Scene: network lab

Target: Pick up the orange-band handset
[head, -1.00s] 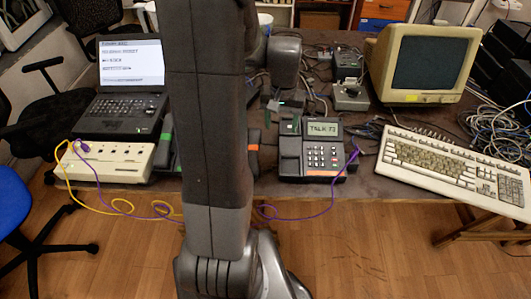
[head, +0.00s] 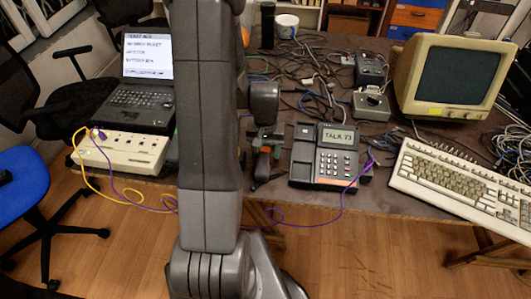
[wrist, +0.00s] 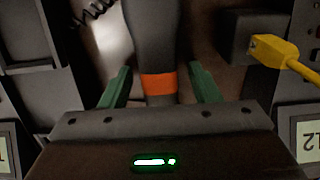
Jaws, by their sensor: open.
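The orange-band handset (wrist: 152,45) is a dark bar with an orange band in the middle of the wrist view. My gripper (wrist: 159,74) is open, with one green finger on each side of the handset near the band. Gaps show between the fingers and the handset. In the head view my gripper (head: 267,138) is low over the table, just left of the desk phone, partly behind my arm. The handset is hard to make out there.
The desk phone (head: 328,157) stands close on the right, with a purple cable. A yellow plug (wrist: 283,55) sits in a dark box beside the handset. A keyboard (head: 455,185) and monitor (head: 448,77) are farther right; a laptop (head: 140,95) and pale box (head: 122,151) are left.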

